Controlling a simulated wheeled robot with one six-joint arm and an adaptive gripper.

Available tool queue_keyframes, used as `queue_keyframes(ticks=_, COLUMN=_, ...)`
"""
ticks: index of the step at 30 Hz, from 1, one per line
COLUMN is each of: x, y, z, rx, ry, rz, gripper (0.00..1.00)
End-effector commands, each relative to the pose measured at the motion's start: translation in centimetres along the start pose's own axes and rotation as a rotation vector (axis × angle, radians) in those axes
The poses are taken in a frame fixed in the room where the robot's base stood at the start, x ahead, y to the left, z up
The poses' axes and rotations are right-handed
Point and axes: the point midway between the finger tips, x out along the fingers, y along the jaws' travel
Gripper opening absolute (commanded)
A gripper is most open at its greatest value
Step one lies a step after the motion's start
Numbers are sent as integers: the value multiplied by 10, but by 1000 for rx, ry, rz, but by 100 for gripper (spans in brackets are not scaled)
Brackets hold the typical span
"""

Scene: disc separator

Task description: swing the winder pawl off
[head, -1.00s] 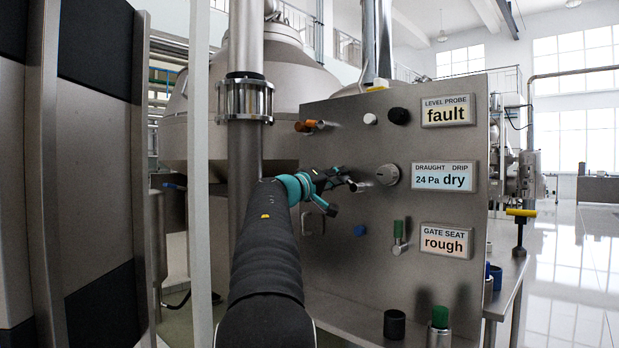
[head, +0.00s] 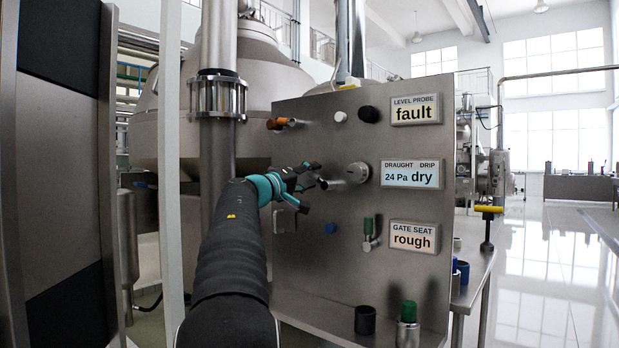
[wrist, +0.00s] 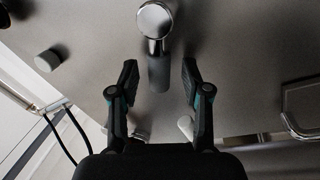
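A round metal knob with a short grey lever (head: 334,185) sits mid-panel, left of the "DRAUGHT DRIP" display; no label names it the winder pawl. The lever points left and slightly down. My gripper (head: 318,178) is at the lever's free end. In the wrist view, the round metal head (wrist: 155,20) is at top centre and the grey lever (wrist: 158,73) runs down from it. My gripper (wrist: 158,88) is open, one finger on each side of the lever, with a visible gap on both sides. Contact deeper between the fingers cannot be seen.
A thin white post (head: 170,180) stands left of my arm.

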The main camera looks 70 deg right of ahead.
Motion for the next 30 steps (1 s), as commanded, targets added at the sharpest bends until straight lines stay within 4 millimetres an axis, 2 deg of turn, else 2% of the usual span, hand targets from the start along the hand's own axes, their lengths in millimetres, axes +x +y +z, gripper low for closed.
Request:
queue_keyframes(ticks=8, x=-9, y=1, z=0, rx=2, ry=0, rz=-1, gripper=48)
queue_keyframes(ticks=11, x=-23, y=0, z=-1, rx=0, ry=2, rz=-2, gripper=48)
queue_keyframes(ticks=21, x=-89, y=0, z=0, rx=1, ry=1, rz=-1, gripper=48)
queue_keyframes(ticks=25, x=-106, y=0, z=0, rx=0, ry=1, rz=-1, gripper=48)
queue_keyframes(ticks=30, x=-118, y=0, z=0, rx=-1, ry=0, rz=0, gripper=48)
